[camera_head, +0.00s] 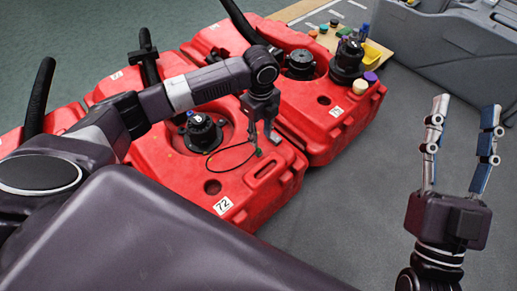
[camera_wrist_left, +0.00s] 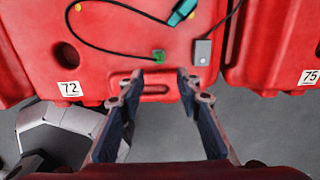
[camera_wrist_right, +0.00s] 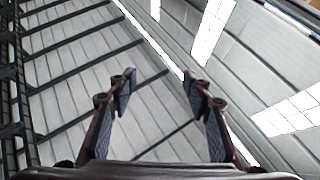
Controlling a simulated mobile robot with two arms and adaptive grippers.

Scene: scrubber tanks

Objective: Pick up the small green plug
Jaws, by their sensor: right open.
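The small green plug (camera_wrist_left: 158,56) lies on the red tank's top at the end of a thin black cable, and it also shows in the head view (camera_head: 258,152). My left gripper (camera_wrist_left: 160,84) is open and empty above tank 72's front end. In the left wrist view the plug appears just beyond the gap between its fingertips, apart from both. A larger teal connector (camera_wrist_left: 182,12) with its own cable and a small grey box (camera_wrist_left: 202,52) lie near the plug. My right gripper (camera_head: 461,108) is open, empty and pointing upward at the right, far from the plug.
Red tank 72 (camera_head: 262,212) has a black cap assembly (camera_head: 201,132) and a hole. Red tank 75 (camera_head: 335,132) stands beside it with loose caps on top. A board (camera_head: 325,40) with coloured caps and a grey machine (camera_head: 440,40) are behind. Grey floor is free at the right.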

